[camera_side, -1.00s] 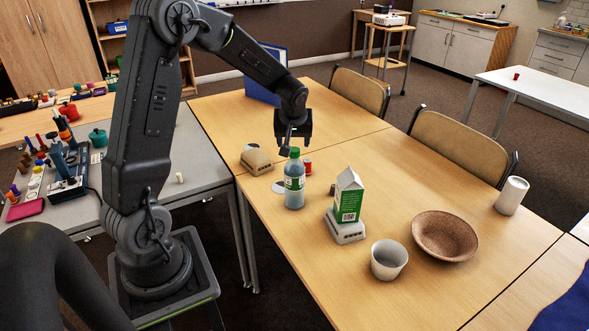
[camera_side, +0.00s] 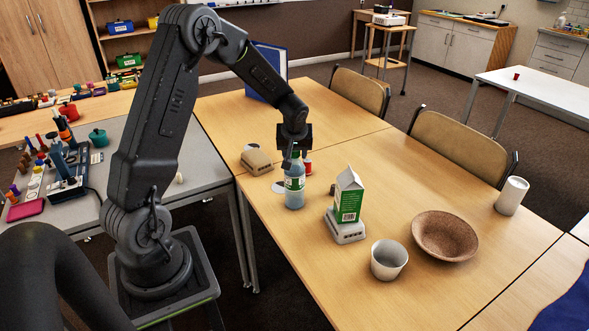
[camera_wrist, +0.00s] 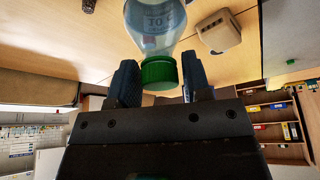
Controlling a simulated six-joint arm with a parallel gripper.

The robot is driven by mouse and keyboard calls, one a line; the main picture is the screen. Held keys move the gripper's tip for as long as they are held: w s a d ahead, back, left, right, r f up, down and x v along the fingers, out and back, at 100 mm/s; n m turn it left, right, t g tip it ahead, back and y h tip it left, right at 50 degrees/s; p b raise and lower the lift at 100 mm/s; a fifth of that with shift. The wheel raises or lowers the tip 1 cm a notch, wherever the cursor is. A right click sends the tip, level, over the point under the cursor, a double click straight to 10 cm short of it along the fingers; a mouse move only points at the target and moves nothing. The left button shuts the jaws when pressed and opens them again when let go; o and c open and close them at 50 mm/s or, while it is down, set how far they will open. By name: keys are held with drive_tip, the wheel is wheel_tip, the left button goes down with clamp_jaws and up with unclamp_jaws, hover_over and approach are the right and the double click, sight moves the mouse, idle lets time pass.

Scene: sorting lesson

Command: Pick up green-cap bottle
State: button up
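The green-cap bottle (camera_side: 295,192) stands upright on the wooden table in the side view, clear with a pale label. Its top is partly hidden by my gripper (camera_side: 293,160), which is at cap height. In the wrist view the bottle (camera_wrist: 155,28) hangs in from the top edge, with its green cap (camera_wrist: 159,73) between the two fingers of my gripper (camera_wrist: 160,84). The fingers are apart.
A white cup (camera_side: 388,262), brown bowl (camera_side: 446,236) and white cylinder (camera_side: 511,196) are farther right. A beige box (camera_side: 256,163) and red can (camera_side: 308,167) are near the bottle.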

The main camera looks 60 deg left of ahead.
clamp_jaws()
drive_tip(key=shift+r, duration=0.15)
